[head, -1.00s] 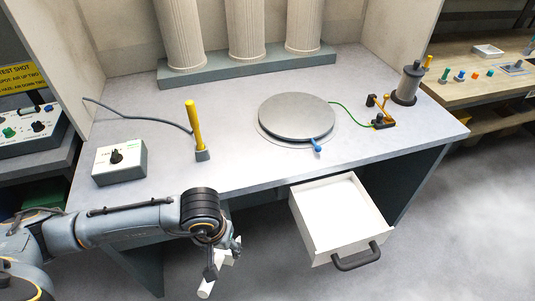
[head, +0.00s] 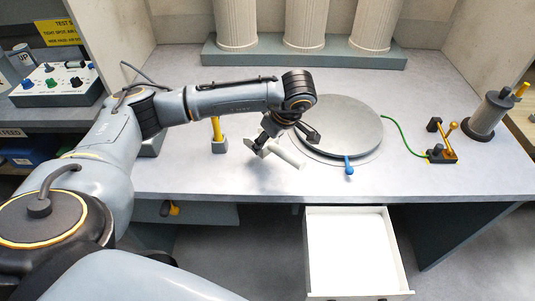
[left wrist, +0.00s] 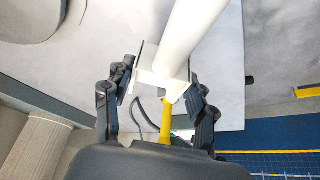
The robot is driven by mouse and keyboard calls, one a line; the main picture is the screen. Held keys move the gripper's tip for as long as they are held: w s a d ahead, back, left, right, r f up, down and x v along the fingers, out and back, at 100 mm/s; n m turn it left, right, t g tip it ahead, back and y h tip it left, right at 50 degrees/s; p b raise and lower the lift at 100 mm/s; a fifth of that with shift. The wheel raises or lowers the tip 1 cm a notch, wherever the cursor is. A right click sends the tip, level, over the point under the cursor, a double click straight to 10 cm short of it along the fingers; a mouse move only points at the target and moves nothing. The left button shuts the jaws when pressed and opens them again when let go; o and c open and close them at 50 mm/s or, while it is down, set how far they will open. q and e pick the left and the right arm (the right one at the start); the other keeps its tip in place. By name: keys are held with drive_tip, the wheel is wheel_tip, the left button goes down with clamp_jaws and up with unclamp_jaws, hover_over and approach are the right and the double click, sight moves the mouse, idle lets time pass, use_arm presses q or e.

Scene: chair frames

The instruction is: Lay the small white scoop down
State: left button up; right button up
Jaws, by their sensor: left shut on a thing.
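The small white scoop (head: 289,156) is in my left gripper (head: 284,137), over the grey tabletop (head: 200,178) just left of the round metal plate. Its pale handle points down to the right in the head view. In the left wrist view the scoop (left wrist: 190,38) runs up and away from between the dark fingers of the left gripper (left wrist: 158,88), which are shut on it. I cannot tell whether the scoop touches the tabletop. My right gripper is not in view.
The round metal plate (head: 340,122) with a blue knob (head: 349,170) is beside the scoop. A yellow-handled tool (head: 217,131) stands to the left, partly behind my arm. An open white drawer (head: 352,245) juts out below. The front left tabletop is clear.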

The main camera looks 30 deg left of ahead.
sight(275, 145)
use_arm(q)
wheel_tip(275, 145, down, 2)
drive_tip(key=shift+s+a+f, duration=0.1)
drive_tip(key=shift+f, duration=0.05)
wheel_tip(275, 145, down, 4)
drive_tip(key=shift+f+p, duration=0.1)
drive_tip(key=shift+p, duration=0.5)
drive_tip(key=shift+f, duration=0.1)
drive_tip(key=o, duration=1.3)
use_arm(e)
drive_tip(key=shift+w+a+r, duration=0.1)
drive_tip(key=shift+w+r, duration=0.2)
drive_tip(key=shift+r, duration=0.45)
use_arm(q)
drive_tip(key=b+v, duration=0.3)
drive_tip(key=v, duration=0.8)
drive_tip(key=shift+d+r, duration=0.25)
drive_tip(key=shift+r, duration=0.35)
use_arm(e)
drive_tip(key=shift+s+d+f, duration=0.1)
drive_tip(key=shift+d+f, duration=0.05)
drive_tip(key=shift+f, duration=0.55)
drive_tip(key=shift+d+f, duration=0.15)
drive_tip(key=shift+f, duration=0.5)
